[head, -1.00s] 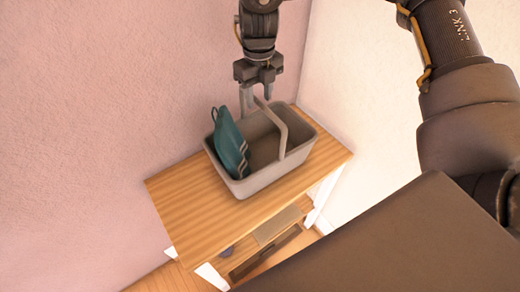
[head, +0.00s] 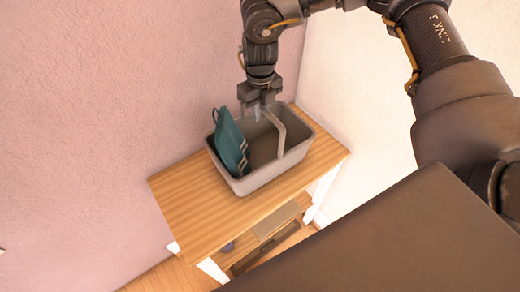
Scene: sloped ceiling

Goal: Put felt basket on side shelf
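The felt basket (head: 262,180) is a grey open basket with an arched handle (head: 280,138). It stands upright on the wooden top of the side shelf (head: 195,205). A teal item with dark stripes (head: 230,143) leans inside the basket's left end. My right gripper (head: 257,114) points down at the far rim, by the far end of the handle. Its fingertips are small and partly overlap the rim and handle, so I cannot tell whether they grip anything. My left gripper is not in view.
The side shelf stands in a corner between a pink wall (head: 90,120) and a pale wall (head: 365,95). A lower shelf (head: 262,240) under the top holds a few things. The left part of the top is bare.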

